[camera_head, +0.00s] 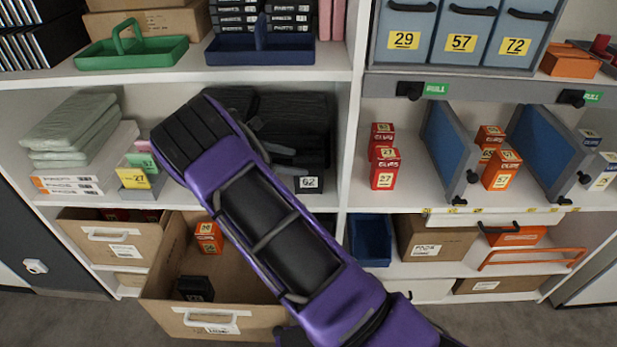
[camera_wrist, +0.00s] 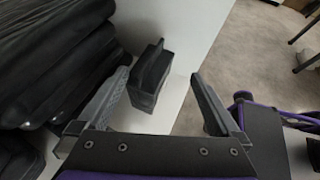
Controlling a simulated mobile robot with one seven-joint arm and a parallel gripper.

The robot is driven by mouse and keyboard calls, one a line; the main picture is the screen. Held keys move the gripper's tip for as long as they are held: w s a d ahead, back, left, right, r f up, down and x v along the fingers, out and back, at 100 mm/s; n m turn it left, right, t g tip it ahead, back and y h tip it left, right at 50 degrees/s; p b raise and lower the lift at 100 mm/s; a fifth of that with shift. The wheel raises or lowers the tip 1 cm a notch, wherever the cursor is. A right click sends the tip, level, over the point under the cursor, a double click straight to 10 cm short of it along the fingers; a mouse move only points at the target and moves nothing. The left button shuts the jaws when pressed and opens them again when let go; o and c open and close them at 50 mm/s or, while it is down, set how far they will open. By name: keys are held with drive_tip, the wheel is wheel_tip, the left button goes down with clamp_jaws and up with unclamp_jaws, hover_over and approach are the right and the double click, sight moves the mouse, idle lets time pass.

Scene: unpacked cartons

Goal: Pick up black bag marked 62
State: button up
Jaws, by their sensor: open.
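A black bag marked 62 (camera_head: 308,183) stands on the middle shelf of the left bay, at the right end of a dark stack. Its white number tag faces out. My gripper is open in the wrist view (camera_wrist: 160,76), its two grey fingers apart. A dark upright object (camera_wrist: 147,88), likely this bag, shows between and beyond the fingertips, closer to the left finger. No number is readable there, and I cannot tell whether a finger touches it. In the head view my arm hides part of the shelf and most of my gripper.
Black bags (camera_wrist: 50,60) are stacked close to the left finger. The white shelf board (camera_wrist: 190,40) is bare to the right, with floor beyond. A vertical divider (camera_head: 348,120) stands right of the bag. An open carton (camera_head: 160,285) sits below.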

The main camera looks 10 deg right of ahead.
sight(313, 163)
drive_tip(key=shift+w+b+x, duration=0.15)
drive_tip(key=shift+x, duration=1.35)
drive_tip(key=shift+w+b+x, duration=0.15)
drive_tip(key=shift+x, duration=1.35)
drive_tip(key=shift+r, duration=0.1)
clamp_jaws()
